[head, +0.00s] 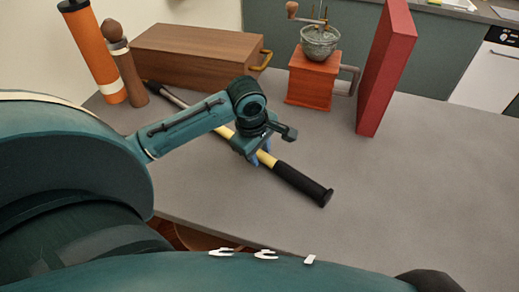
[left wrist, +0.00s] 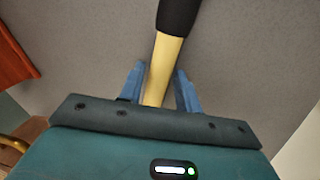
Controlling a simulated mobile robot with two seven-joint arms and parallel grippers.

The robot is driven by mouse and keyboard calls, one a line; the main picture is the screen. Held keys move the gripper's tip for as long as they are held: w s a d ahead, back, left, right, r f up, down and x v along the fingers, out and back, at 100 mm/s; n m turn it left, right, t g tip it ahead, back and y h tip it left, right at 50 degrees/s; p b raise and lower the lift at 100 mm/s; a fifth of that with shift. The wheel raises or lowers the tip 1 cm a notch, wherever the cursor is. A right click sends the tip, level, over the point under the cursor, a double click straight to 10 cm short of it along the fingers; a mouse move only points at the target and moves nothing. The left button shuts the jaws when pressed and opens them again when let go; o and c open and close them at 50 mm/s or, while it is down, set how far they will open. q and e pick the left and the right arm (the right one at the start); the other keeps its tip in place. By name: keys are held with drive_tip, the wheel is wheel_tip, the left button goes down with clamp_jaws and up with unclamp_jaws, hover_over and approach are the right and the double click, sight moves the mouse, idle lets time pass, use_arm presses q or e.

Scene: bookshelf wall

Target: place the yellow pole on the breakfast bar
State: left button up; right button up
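The yellow pole (head: 266,159) is a long shaft with a black grip (head: 303,184) at its near right end and a grey far end. It appears to lie diagonally on the grey breakfast bar (head: 430,190). My left gripper (head: 257,158) is down over its middle. In the left wrist view, the yellow shaft (left wrist: 163,68) runs between the two blue fingers (left wrist: 160,88), with narrow gaps seeming to show on both sides. The gripper looks open around the shaft. My arm hides part of the pole in the head view. My right gripper is not in view.
A wooden box (head: 190,60) with a brass handle, a pepper mill (head: 125,65) and an orange cylinder (head: 92,50) stand at the back left. A red coffee grinder (head: 311,78) and an upright red book (head: 386,68) stand behind. The bar's right side is clear.

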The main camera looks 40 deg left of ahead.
use_arm(q)
drive_tip(key=shift+o, duration=1.2)
wheel_tip(320, 180, up, 12)
drive_tip(key=s, duration=0.2)
drive_tip(key=shift+s+a, duration=0.15)
drive_tip(key=shift+f, duration=0.1)
